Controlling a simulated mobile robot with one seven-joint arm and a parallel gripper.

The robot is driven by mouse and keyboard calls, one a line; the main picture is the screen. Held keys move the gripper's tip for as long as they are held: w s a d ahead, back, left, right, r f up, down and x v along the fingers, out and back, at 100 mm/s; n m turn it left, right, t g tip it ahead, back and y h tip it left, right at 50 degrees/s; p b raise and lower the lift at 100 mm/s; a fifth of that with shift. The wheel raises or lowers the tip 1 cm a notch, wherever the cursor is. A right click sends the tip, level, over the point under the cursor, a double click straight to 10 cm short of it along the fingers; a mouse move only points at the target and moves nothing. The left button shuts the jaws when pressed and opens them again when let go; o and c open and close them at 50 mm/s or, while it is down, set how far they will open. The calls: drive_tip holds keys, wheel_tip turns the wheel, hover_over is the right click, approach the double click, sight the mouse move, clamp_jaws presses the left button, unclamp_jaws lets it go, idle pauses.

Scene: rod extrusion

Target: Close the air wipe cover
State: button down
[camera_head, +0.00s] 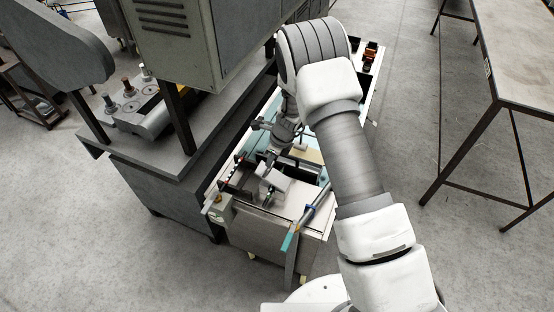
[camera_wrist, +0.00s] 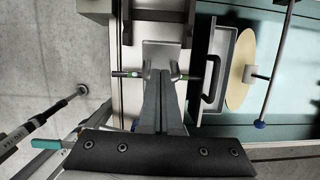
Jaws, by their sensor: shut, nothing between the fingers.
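My gripper (camera_wrist: 161,72) is shut and empty, its two fingers together in the wrist view. In the head view my gripper (camera_head: 268,172) points down over the near end of the machine. The fingertips overlap a light grey block (camera_wrist: 150,52) with green-banded fittings on both sides, probably the air wipe; I cannot tell if they touch it. Right of the fingers is a grey panel with a black handle (camera_wrist: 213,66), apart from them. I cannot tell for certain which part is the air wipe cover or how far open it stands.
A thin rod with a blue ball end (camera_wrist: 260,124) is at the right in the wrist view. A grey cabinet (camera_head: 190,45) stands at the left. Open floor lies right, before a table (camera_head: 515,45).

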sight(259, 167)
drive_tip(key=shift+w+a+f+b, duration=0.35)
drive_tip(key=shift+a+f+b, duration=0.15)
drive_tip(key=shift+a+f, duration=0.35)
drive_tip(key=shift+w+a+f+b, duration=0.3)
drive_tip(key=shift+a+f+b, duration=0.15)
drive_tip(key=shift+a+f, duration=0.35)
drive_tip(key=shift+r, duration=0.1)
